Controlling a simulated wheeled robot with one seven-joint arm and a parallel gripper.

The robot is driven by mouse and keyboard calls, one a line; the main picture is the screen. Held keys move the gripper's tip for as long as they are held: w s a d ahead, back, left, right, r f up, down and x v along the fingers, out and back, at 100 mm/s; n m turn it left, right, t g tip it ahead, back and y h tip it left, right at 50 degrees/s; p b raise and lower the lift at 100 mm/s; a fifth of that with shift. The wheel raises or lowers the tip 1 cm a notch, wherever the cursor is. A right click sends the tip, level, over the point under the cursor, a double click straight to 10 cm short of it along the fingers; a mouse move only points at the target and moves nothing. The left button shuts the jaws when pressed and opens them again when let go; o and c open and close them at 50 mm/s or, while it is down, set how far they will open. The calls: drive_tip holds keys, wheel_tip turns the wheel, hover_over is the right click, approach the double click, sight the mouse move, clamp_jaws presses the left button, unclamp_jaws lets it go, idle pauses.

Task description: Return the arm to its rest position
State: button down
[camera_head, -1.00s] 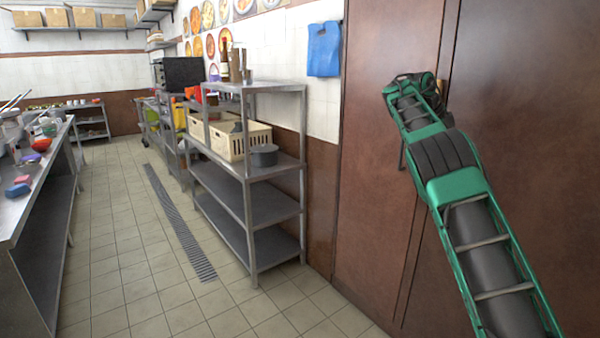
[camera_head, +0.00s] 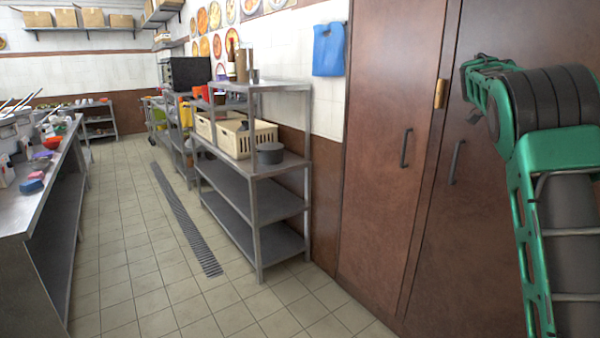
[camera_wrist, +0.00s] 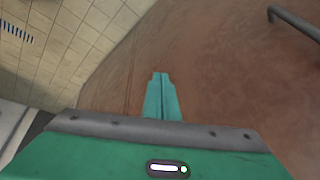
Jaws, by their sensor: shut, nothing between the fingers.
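My green arm stands raised at the right of the head view, folded in front of the brown doors (camera_head: 390,140). Its end turns to the left at the top of the picture, and the fingers cannot be made out there. In the wrist view my gripper (camera_wrist: 161,82) shows with its two green fingers side by side and touching. Nothing is between them. Beyond the fingertips is the brown door surface (camera_wrist: 230,80), with a dark door handle (camera_wrist: 292,20) at the upper right.
A steel shelf unit (camera_head: 258,190) with cream crates (camera_head: 247,140) and a grey pot (camera_head: 270,153) stands left of the doors. A long steel counter (camera_head: 40,200) runs along the left. The tiled floor (camera_head: 140,240) between them is clear.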

drive_tip(key=s+a+f+n+y, duration=0.2)
drive_tip(key=s+f+n, duration=0.15)
drive_tip(key=s, duration=0.85)
drive_tip(key=s+a+f+n+y, duration=0.15)
drive_tip(key=s+n, duration=0.25)
drive_tip(key=s, duration=0.8)
drive_tip(key=s+a+f+n, duration=0.2)
drive_tip(key=s+a+f, duration=0.2)
drive_tip(key=s, duration=0.2)
drive_tip(key=s+a+f+n+y, duration=0.1)
drive_tip(key=s+a+f+n, duration=0.2)
drive_tip(key=s, duration=0.4)
drive_tip(key=s+a+f+n, duration=0.2)
drive_tip(key=s+a+f, duration=0.3)
drive_tip(key=s+a, duration=0.2)
drive_tip(key=shift+s+f+y, duration=0.2)
drive_tip(key=shift+f+y, duration=0.1)
drive_tip(key=shift+y, duration=0.05)
drive_tip(key=shift+n, duration=0.25)
drive_tip(key=shift+w+f, duration=0.25)
drive_tip(key=shift+w, duration=0.35)
